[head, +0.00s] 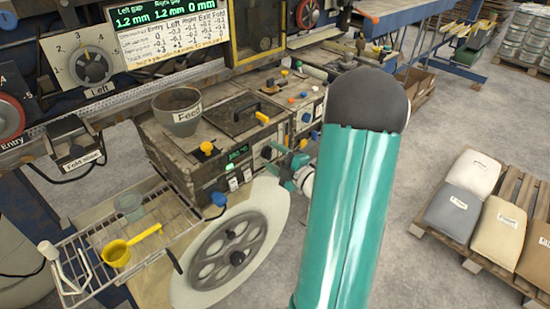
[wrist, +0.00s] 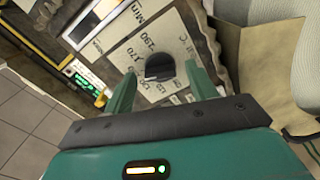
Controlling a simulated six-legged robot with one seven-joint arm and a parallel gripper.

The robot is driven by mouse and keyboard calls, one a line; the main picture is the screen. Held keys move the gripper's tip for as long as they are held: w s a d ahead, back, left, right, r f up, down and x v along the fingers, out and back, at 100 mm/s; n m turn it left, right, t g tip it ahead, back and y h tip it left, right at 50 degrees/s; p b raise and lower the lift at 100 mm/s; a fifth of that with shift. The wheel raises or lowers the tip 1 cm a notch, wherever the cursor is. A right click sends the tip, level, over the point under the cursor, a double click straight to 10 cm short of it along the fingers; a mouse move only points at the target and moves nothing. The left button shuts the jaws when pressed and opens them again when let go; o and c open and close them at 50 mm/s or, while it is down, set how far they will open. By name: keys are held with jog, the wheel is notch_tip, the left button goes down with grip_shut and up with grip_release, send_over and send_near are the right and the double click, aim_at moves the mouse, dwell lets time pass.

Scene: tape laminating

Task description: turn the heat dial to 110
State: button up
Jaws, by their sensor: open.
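The heat dial (wrist: 160,67) is a dark round knob on a pale plate with printed numbers such as 150, 170 and 190, a "Min" mark and °C. In the wrist view it lies between the two teal fingers of my gripper (wrist: 158,76). The fingers are open, one on each side of the knob; I cannot tell whether they touch it. I cannot read the knob's exact setting. In the head view my gripper (head: 284,173) is at the front of the machine box, partly hidden by my arm.
A feed cup (head: 178,110) stands on the box at the left. A pale reel (head: 232,250) with a grey hub stands in front, beside a wire rack (head: 85,270) holding a yellow scoop (head: 117,252). Sacks (head: 465,185) lie on a pallet at the right, with clear floor between.

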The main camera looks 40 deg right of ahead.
jog(key=shift+c, duration=0.3)
jog(key=c, duration=0.9)
jog(key=shift+c, duration=0.2)
jog(key=shift+n, duration=0.4)
jog(key=n, duration=0.2)
jog(key=shift+n, duration=0.4)
jog(key=n, duration=0.4)
jog(key=shift+n, duration=0.3)
jog(key=n, duration=0.3)
jog(key=shift+n, duration=2.2)
jog(key=shift+s, duration=0.1)
